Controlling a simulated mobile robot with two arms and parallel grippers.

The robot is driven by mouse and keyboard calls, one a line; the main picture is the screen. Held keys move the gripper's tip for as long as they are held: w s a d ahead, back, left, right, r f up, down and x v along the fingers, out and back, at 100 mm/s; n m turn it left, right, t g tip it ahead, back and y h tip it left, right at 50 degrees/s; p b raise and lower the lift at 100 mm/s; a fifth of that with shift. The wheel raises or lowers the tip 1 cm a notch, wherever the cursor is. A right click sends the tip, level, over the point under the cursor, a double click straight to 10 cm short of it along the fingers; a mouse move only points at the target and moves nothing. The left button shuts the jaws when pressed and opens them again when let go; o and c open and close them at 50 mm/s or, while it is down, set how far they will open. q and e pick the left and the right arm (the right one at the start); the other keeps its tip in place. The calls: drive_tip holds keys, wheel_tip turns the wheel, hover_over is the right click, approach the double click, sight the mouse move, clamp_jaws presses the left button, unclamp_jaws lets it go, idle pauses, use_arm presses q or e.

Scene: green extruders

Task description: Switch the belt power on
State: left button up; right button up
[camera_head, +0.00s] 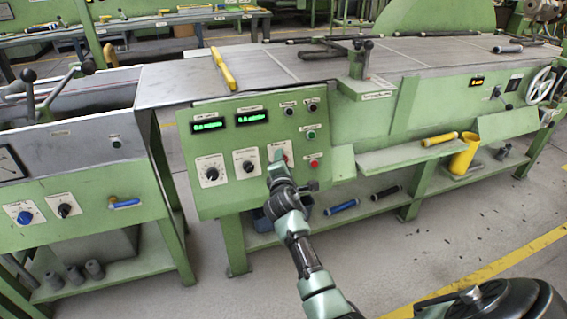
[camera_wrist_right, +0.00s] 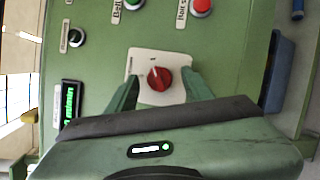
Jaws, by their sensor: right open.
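The green control panel (camera_head: 225,140) faces me in the head view. In the right wrist view a red rotary switch (camera_wrist_right: 160,79) sits on a white plate (camera_wrist_right: 145,62). A white mark shows on the knob near its upper edge. My right gripper (camera_wrist_right: 162,84) is open, one finger on each side of the red switch; whether they touch it I cannot tell. In the head view my right gripper (camera_head: 276,160) covers most of this switch. My left gripper is in neither view.
Near the switch are a green button (camera_wrist_right: 132,4) and a red button (camera_wrist_right: 201,6) with "Belt" labels. Two black knobs (camera_head: 211,173) (camera_head: 248,166) and green-lit displays (camera_head: 208,125) are left of my gripper. A yellow bar (camera_head: 222,69) lies on the machine top.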

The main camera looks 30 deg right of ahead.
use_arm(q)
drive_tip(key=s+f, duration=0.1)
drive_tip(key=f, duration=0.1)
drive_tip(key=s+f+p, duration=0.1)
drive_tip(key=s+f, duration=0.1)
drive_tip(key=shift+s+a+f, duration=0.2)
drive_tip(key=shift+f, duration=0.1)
use_arm(e)
drive_tip(key=v, duration=0.7)
drive_tip(key=shift+s, duration=0.15)
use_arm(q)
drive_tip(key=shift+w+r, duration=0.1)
use_arm(e)
drive_tip(key=shift+s+a, duration=0.1)
